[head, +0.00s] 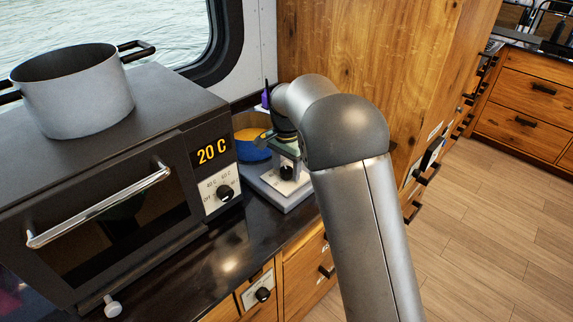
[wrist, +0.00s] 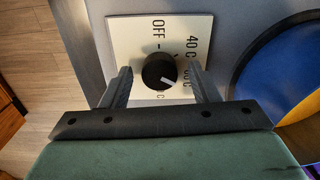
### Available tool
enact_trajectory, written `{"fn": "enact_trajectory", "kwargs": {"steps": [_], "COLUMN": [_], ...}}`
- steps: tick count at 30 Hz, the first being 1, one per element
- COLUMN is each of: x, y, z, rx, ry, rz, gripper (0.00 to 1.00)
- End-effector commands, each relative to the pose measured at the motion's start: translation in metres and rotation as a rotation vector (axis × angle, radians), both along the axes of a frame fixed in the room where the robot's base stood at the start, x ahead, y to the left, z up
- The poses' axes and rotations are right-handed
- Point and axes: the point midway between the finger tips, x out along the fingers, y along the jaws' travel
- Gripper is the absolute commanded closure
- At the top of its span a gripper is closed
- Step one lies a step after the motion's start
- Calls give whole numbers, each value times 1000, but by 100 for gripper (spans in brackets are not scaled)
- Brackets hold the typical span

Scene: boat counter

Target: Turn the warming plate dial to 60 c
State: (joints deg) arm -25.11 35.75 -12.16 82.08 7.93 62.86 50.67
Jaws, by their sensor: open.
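The warming plate (head: 275,194) is a pale, flat unit on the dark counter, with a blue pot (head: 252,151) of yellow contents on it. Its black dial (wrist: 158,72) sits on a white label plate reading OFF and 40 C; other marks are partly hidden by my right finger. The dial's white pointer line slants to the lower right in the wrist view. The dial also shows in the head view (head: 287,172). My gripper (wrist: 160,73) is open, with one finger on each side of the dial and visible gaps between. It also shows in the head view (head: 281,140).
A dark oven (head: 110,200) with a 20 C display (head: 212,151) and its own dial (head: 224,193) stands left of the plate. A grey pot (head: 78,95) sits on it. A wooden cabinet (head: 390,60) rises close behind my arm. A purple object (head: 265,97) stands behind my gripper.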

Motion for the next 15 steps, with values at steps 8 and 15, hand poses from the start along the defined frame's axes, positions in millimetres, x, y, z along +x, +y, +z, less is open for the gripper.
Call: {"fn": "enact_trajectory", "kwargs": {"steps": [8, 15], "x": [0, 1], "y": [0, 0], "z": [27, 86], "rx": [1, 2], "ry": [-3, -4], "rz": [1, 1], "gripper": [44, 44]}}
